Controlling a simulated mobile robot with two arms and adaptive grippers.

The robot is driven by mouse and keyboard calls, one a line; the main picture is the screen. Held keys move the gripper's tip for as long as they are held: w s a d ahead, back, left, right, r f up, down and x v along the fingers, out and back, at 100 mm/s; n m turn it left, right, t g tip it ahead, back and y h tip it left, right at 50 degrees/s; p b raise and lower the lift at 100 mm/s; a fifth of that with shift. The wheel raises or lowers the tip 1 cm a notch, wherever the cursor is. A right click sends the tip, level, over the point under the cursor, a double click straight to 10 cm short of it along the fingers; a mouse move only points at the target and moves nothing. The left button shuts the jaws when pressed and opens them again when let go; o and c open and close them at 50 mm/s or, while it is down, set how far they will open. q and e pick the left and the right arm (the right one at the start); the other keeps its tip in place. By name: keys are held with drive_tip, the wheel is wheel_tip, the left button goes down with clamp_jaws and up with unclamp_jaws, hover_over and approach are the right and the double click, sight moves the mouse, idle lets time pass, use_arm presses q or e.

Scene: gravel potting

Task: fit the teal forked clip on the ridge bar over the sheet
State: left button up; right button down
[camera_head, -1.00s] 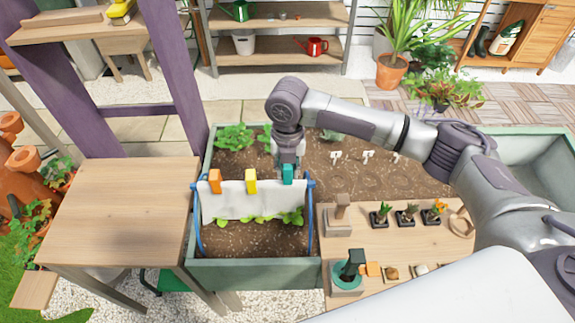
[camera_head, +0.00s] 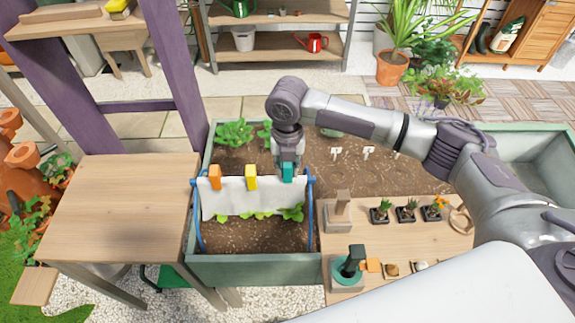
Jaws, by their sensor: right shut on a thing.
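The white sheet (camera_head: 240,203) hangs over the ridge bar between blue hoops (camera_head: 312,215) at the front of the green planter. An orange clip (camera_head: 214,178) and a yellow clip (camera_head: 251,178) sit on the bar over the sheet. The teal forked clip (camera_head: 288,172) is at the right end of the bar, upright at the sheet's top edge. My right gripper (camera_head: 287,163) points down from above and is shut on the teal clip. I cannot tell how deep the clip's fork sits on the bar. My left gripper is not in view.
A wooden side table (camera_head: 120,210) stands left of the planter (camera_head: 255,270). At right, a wooden board (camera_head: 395,232) holds several small potted plants, a wooden stand (camera_head: 340,212) and a teal-and-black tool (camera_head: 352,265). White plant markers (camera_head: 368,153) stand in the soil behind.

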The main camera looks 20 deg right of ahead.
drive_tip(key=shift+f, duration=0.8)
drive_tip(key=c, duration=0.9)
unclamp_jaws()
